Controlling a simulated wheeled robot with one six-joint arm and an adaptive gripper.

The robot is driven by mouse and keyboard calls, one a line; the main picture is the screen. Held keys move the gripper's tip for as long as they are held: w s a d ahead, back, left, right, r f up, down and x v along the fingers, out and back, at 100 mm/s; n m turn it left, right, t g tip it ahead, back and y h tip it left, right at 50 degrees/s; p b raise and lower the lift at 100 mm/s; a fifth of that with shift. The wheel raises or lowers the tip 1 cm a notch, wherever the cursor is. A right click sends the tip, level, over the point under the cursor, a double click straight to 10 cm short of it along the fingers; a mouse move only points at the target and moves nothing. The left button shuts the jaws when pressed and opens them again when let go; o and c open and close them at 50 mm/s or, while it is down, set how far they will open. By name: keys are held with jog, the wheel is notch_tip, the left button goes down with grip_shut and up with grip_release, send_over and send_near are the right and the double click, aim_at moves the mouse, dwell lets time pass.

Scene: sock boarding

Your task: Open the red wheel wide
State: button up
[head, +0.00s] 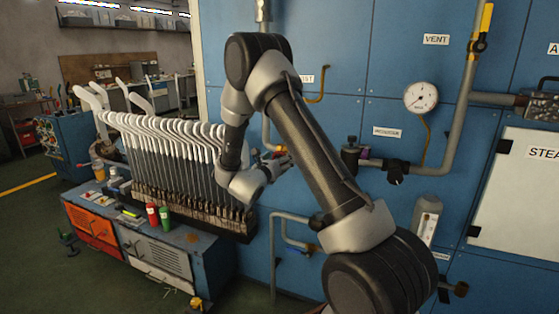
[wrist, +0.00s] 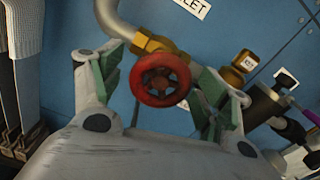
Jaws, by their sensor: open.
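The red wheel (wrist: 161,79) is a small round handwheel on a brass valve (wrist: 158,42) in the wrist view. My gripper (wrist: 160,90) is open, with one green-padded finger on each side of the wheel. A gap seems to show between each finger and the rim; I cannot tell whether either finger touches. In the head view my gripper (head: 277,165) is at the blue panel. The wheel is mostly hidden there behind the gripper and arm.
A grey pipe (wrist: 112,20) bends into the valve. A brass fitting (wrist: 238,68) and a dark valve (wrist: 268,103) stand close on the right. In the head view, a rack of white sock boards (head: 175,140) is left of my gripper, and a gauge (head: 420,97) is at right.

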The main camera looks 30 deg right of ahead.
jog(key=shift+c, duration=0.3)
jog(key=c, duration=1)
